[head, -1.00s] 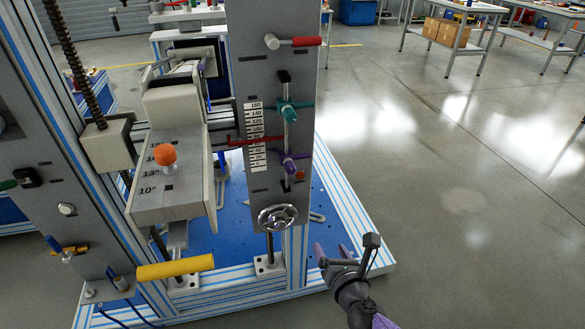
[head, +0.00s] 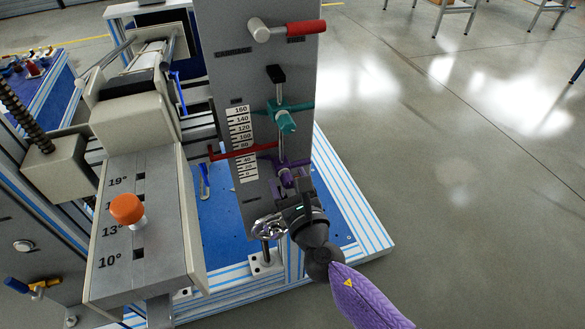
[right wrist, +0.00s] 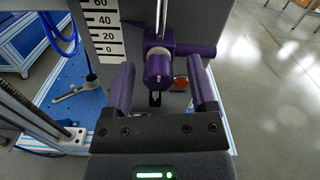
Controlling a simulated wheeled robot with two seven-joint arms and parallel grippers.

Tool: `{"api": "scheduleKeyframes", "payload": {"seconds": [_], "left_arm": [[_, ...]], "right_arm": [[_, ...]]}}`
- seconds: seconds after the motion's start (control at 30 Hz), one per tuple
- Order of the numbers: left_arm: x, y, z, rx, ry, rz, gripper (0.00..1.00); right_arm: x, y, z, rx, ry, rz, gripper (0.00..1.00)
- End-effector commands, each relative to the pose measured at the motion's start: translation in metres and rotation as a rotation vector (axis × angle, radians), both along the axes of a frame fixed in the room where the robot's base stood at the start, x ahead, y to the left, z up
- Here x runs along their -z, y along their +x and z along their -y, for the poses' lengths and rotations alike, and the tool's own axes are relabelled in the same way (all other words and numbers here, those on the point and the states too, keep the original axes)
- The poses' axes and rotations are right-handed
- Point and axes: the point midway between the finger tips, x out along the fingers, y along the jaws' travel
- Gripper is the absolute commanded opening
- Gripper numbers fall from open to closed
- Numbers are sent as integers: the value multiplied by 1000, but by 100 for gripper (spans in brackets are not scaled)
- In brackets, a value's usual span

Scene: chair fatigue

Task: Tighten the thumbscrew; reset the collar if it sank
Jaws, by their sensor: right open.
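A purple collar (head: 283,164) sits low on a vertical rod beside a white number scale (head: 242,140); its exact reading is unclear. Its purple thumbscrew (right wrist: 158,68) points at the right wrist camera. A teal collar (head: 285,117) sits higher on the same rod. A red pointer (head: 250,151) crosses the scale between the two. My right gripper (right wrist: 163,86) is open, with one purple finger on each side of the thumbscrew and visible gaps to both. In the head view, my right gripper (head: 288,187) covers part of the purple collar's lower area. My left gripper is not in view.
A handwheel (head: 268,227) is below the collars, partly behind my right gripper. A red-handled lever (head: 290,29) sticks out higher on the grey panel. An orange knob (head: 127,209) stands on the angle-marked block at left. Open floor lies to the right.

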Motion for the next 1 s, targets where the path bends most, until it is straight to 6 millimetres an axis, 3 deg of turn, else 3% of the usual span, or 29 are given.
{"api": "scheduleKeyframes", "payload": {"seconds": [0.17, 0.5, 0.53, 1.0], "left_arm": [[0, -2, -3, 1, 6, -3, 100], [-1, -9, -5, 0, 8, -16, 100], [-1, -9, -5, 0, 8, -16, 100], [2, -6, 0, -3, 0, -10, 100]], "right_arm": [[0, 0, 0, 0, 0, -1, 73], [0, 0, 0, 0, 1, -1, 3], [0, 0, 0, 0, 1, -1, 0], [1, 0, 0, -1, 81, -28, 0]]}}
